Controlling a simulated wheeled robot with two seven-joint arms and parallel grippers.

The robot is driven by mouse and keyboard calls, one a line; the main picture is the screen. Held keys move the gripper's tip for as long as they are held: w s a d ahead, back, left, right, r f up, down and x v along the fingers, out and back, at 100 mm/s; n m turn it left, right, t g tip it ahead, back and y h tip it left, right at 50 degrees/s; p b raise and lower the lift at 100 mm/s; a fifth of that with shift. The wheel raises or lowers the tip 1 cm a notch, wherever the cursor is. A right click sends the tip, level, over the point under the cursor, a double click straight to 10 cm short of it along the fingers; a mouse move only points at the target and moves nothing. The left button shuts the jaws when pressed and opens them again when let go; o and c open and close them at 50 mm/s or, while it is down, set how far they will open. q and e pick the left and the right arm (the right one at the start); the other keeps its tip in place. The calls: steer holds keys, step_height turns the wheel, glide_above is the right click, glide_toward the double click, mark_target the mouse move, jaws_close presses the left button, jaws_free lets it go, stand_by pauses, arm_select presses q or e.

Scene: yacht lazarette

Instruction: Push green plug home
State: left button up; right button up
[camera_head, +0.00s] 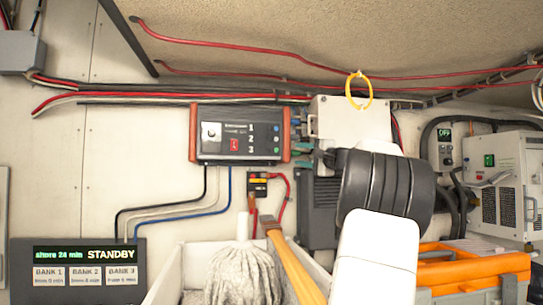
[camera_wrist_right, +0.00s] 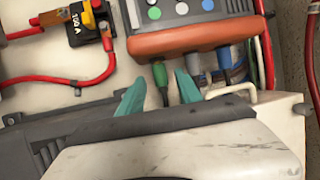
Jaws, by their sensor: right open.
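The green plug (camera_wrist_right: 160,75) is at the orange end of the charger box (camera_wrist_right: 190,37) in the right wrist view, with its dark cable running down from it. I cannot tell how deep it sits in its socket. My right gripper (camera_wrist_right: 160,84) is open, with one teal finger on each side of the green plug and its cable; no clear contact shows. In the head view, my right gripper (camera_head: 305,155) reaches the right end of the charger box (camera_head: 240,140), and the plug there is mostly hidden by the fingers. My left gripper is not in view.
A grey plug (camera_wrist_right: 195,62) and a blue plug (camera_wrist_right: 229,65) sit close to the right finger. A fuse block (camera_head: 258,184) with red cables is below the charger. A mop (camera_head: 243,275), a wooden handle (camera_head: 290,262) and an orange toolbox (camera_head: 470,268) stand lower down.

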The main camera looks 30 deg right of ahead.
steer(key=shift+w+r, duration=0.1)
steer(key=shift+w, duration=0.3)
jaws_close()
stand_by(1.2)
